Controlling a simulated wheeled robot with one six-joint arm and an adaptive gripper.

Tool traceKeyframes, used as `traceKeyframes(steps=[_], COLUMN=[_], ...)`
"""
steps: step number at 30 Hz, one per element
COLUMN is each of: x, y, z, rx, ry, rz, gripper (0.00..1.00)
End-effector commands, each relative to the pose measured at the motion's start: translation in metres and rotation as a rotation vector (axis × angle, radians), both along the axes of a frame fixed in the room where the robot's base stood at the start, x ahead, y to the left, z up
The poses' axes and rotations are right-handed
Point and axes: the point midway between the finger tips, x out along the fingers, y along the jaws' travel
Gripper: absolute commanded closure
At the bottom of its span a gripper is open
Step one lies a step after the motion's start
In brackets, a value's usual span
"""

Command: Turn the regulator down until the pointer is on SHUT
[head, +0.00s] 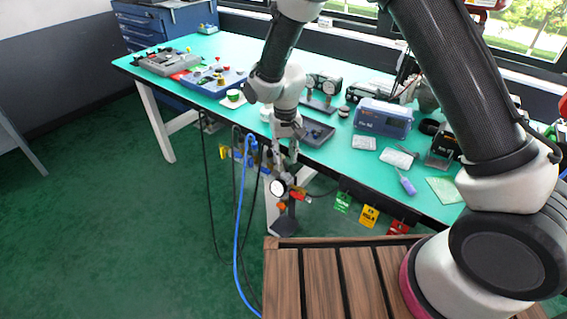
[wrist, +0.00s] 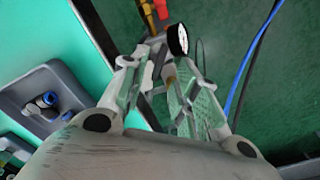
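The regulator hangs below the table's front edge. Its round white-faced gauge (head: 278,188) has a black rim and also shows in the wrist view (wrist: 177,39). A red part (head: 299,196) sits beside the gauge, and brass fittings (wrist: 149,16) show in the wrist view. My gripper (head: 284,161) points down just above the gauge. In the wrist view its fingers (wrist: 151,62) stand apart, with their tips close to the regulator body. The knob is mostly hidden there, and I cannot tell whether the fingers touch it. The pointer and SHUT mark are too small to read.
The green table (head: 225,130) holds a grey tray (head: 318,133), a blue-grey box (head: 383,118) and several tools. A blue hose (head: 240,220) and black cables hang by the regulator. Green, yellow and red tags (head: 369,215) hang along the edge. Floor at left is clear.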

Motion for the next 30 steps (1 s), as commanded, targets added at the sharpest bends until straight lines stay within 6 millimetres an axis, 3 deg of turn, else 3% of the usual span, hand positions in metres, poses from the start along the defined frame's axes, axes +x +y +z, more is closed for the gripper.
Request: traceKeyframes(steps=[3, 9, 19, 24, 30], x=[-0.001, -0.001, 0.000, 0.000, 0.000], y=[-0.001, -0.001, 0.000, 0.000, 0.000], z=[-0.022, -0.045, -0.049, -0.049, -0.049], rx=[-0.002, -0.002, 0.000, 0.000, 0.000], ry=[0.003, 0.003, 0.000, 0.000, 0.001], rz=[0.000, 0.001, 0.001, 0.001, 0.002], gripper=[0.70, 0.70, 0.70, 1.00, 1.00])
